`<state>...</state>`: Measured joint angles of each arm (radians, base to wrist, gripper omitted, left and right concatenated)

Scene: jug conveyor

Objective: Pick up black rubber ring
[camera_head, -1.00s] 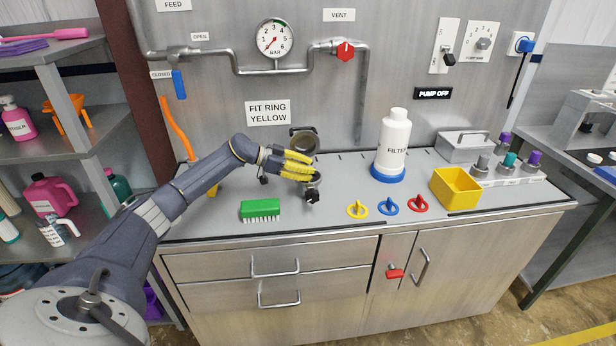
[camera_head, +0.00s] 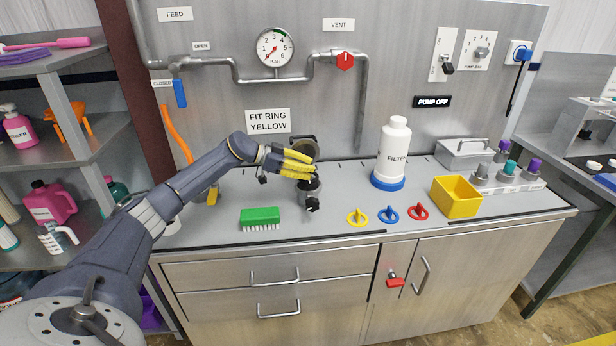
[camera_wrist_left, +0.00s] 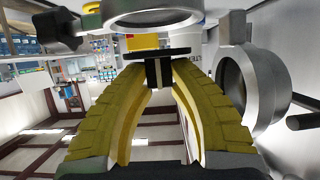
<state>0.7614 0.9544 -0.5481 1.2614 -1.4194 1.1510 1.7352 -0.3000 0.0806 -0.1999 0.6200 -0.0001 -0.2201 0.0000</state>
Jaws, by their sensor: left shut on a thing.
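My left gripper (camera_head: 314,173) is over the small metal housing (camera_head: 309,196) on the bench. Its yellow fingers are shut on a black part, which I take to be the black rubber ring (camera_wrist_left: 157,70). In the left wrist view the ring shows as a dark edge and tab between the fingertips (camera_wrist_left: 158,75). In the head view only a dark patch shows just below the fingertips, at the housing's mouth. I cannot tell whether the ring is fully clear of the housing. The right gripper is not in view.
The round open lid (camera_head: 304,149) stands behind the housing. A green brush (camera_head: 260,217) lies to the left. Yellow (camera_head: 357,217), blue (camera_head: 388,214) and red (camera_head: 418,212) rings lie to the right. Beyond are a filter bottle (camera_head: 393,150) and a yellow bin (camera_head: 456,197).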

